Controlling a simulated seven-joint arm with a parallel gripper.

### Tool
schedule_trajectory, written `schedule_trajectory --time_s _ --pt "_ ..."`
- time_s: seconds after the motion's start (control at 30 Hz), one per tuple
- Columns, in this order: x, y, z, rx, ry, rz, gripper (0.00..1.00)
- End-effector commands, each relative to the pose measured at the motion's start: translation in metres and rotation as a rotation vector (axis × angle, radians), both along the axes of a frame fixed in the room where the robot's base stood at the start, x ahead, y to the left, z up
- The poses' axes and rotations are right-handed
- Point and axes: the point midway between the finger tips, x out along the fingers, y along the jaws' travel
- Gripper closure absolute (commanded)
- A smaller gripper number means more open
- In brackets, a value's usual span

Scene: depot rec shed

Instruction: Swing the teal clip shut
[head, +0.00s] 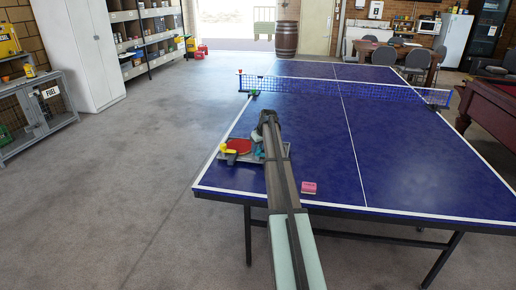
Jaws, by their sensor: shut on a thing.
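A grey tray-like fixture (228,158) lies on the blue table near its left edge. A red round paddle (239,146) with a yellow part (223,148) at its left sits on it. The teal clip (259,154) shows as a small patch at the fixture's right part, beside my arm. My gripper (258,146) is down at the teal clip and shut on it. The fingertips are too small and too covered by my arm to make out. How far the clip is swung cannot be told from here.
A pink block (309,187) lies on the table right of my arm. The net (340,91) crosses the table farther back, with a small green item (253,93) at its left end. The table's right half is clear.

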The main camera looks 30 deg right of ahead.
Motion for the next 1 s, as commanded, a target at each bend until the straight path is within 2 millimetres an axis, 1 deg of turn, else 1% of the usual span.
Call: schedule_trajectory --time_s 0.5,0.53,0.77,1.0 --pt "-0.0002 -0.0001 -0.0002 0.000 0.001 0.022 0.93" --pt "-0.0002 -0.0001 -0.0002 0.000 0.001 0.022 0.61" --pt "-0.0001 -0.0001 -0.0002 0.000 0.001 0.021 0.39" --pt "-0.0002 -0.0001 0.0001 0.000 0.001 0.019 0.38"
